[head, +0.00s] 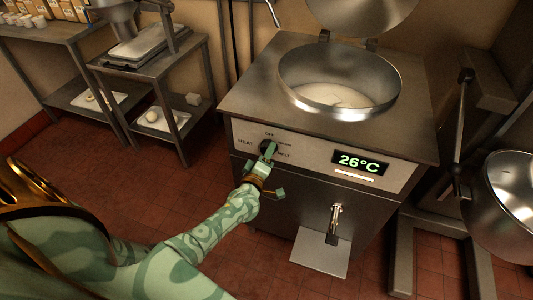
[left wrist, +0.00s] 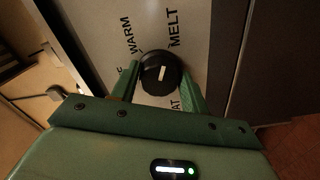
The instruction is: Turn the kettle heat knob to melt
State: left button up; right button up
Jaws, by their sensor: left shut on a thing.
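The black heat knob (left wrist: 168,88) sits on the pale front panel (head: 318,165) of the steel kettle (head: 300,92). A white mark on the knob runs nearly up and down in the left wrist view. Its upper end points toward the side where MELT is printed; I cannot tell whether it lines up exactly. WARM is printed to the upper left and a partly hidden HEAT below. My left gripper (head: 268,152) is shut on the knob, one green finger on each side. In the head view its fingers largely hide the knob. My right gripper is not in view.
The kettle's lid (head: 360,14) is up and its display (head: 361,162) reads 26°C. A drain tap (head: 336,218) sticks out low on the front. A steel bowl (head: 505,205) on a stand is at the right. A metal side table (head: 150,62) stands at the left, with open floor between.

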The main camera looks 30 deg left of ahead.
pick_arm(q)
jog(key=shift+m, duration=0.6)
jog(key=shift+f, duration=0.1)
jog(key=o, duration=1)
jog(key=p+v, duration=0.3)
jog(key=v, duration=1.3)
jog(key=shift+s+p, duration=0.2)
jog(key=shift+p, duration=0.1)
